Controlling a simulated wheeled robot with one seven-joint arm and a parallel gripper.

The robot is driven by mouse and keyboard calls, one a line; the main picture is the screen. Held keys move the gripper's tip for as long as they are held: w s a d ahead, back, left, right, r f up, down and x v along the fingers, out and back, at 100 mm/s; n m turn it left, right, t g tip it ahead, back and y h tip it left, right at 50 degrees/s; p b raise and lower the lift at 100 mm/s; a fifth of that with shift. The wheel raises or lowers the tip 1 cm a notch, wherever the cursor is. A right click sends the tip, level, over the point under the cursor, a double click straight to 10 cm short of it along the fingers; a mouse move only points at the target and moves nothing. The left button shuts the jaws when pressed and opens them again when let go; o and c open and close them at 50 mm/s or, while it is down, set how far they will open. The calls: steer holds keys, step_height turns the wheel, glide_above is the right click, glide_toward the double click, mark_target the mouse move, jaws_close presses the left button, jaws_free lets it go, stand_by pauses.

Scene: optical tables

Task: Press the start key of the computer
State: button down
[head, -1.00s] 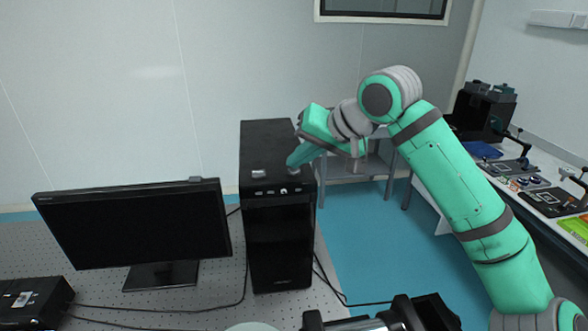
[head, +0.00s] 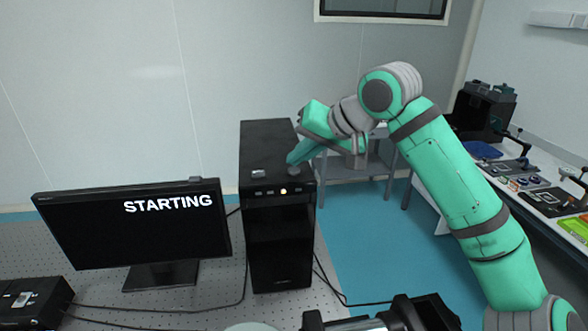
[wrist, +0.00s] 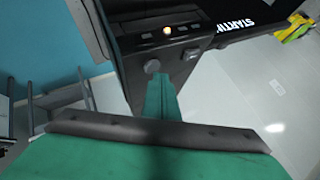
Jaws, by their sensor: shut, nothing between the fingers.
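The computer is a black tower (head: 280,235) standing upright on the perforated table. Its start key (head: 284,191) at the top front edge is lit; the lit key also shows in the wrist view (wrist: 167,31). My gripper (head: 291,161) is shut and empty, with its tip just above or at the tower's top, behind the lit key. In the wrist view the shut fingers (wrist: 158,82) point at the tower's top near a round dark knob (wrist: 152,67); I cannot tell if they touch it. The monitor (head: 132,225) reads "STARTING".
A black box (head: 35,303) sits at the front left of the table, with cables running across. A side bench (head: 540,190) with instruments is at the right. A grey stand (head: 370,172) is behind my arm. Blue floor lies right of the tower.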

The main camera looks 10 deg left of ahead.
mark_target(298, 171)
steer(key=shift+r, duration=0.35)
steer(key=shift+r, duration=2.5)
steer(key=shift+a, duration=0.1)
